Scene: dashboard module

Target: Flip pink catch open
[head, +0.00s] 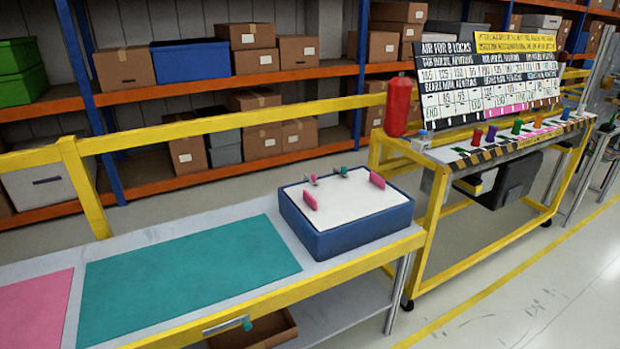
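A blue box with a white top (355,241) stands at the right end of the near workbench. Two pink upright pieces stand on its top: one near the left edge (310,200) and one near the right back (377,180). I cannot tell which is the catch, or whether either is open or shut. A small grey and pink fitting (312,179) and a small teal fitting (341,171) sit along its back edge. Neither of my grippers shows in the head view.
A teal mat (190,275) and a pink mat (35,308) lie on the bench. A yellow rail (230,122) runs behind it. To the right, a yellow-framed cart (430,240) carries coloured switches, a sign board (490,85) and a red cylinder (398,106). Shelves with boxes stand behind.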

